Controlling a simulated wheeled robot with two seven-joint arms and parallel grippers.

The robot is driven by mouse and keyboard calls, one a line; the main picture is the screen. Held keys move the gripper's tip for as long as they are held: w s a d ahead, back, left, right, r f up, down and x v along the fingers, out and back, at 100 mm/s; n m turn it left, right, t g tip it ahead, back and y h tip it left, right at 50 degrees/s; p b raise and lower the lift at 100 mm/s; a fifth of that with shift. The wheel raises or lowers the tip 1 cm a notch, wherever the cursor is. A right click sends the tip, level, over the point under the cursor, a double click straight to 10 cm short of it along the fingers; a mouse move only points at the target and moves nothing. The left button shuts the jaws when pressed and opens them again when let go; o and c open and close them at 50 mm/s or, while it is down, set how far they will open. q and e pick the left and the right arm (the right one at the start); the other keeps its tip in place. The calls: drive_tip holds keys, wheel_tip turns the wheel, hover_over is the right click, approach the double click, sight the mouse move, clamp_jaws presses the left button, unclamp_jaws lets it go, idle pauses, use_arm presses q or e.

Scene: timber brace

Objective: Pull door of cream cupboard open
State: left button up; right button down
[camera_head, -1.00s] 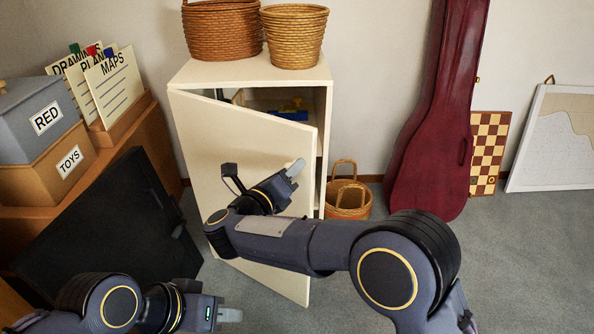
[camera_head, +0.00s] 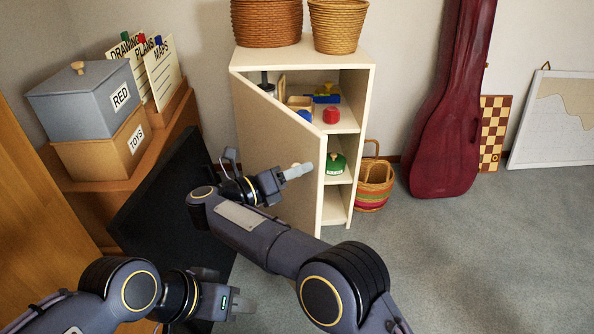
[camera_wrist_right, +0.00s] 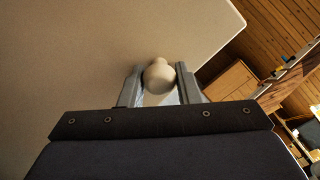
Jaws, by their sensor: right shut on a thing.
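The cream cupboard (camera_head: 350,60) stands against the back wall. Its door (camera_head: 262,125) is hinged on the left and stands well open, swung toward me. The inner shelves show, with colourful items on them. In the right wrist view the door (camera_wrist_right: 110,50) fills the upper left, with a round pale knob (camera_wrist_right: 158,76) between my fingers. My right gripper (camera_head: 297,171) is at the door's free edge; in the right wrist view its fingers (camera_wrist_right: 159,88) are shut on the knob. My left gripper (camera_head: 243,305) is low at the front, away from the cupboard; its finger gap is not clear.
Baskets (camera_head: 266,22) stand on top of the cupboard and a striped basket (camera_head: 374,185) on the floor to its right. A black panel (camera_head: 180,190) leans left of the door. A red instrument case (camera_head: 450,110) leans right. Grey carpet (camera_head: 440,260) is clear at front right.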

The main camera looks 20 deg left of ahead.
drive_tip(key=c, duration=1.1)
unclamp_jaws()
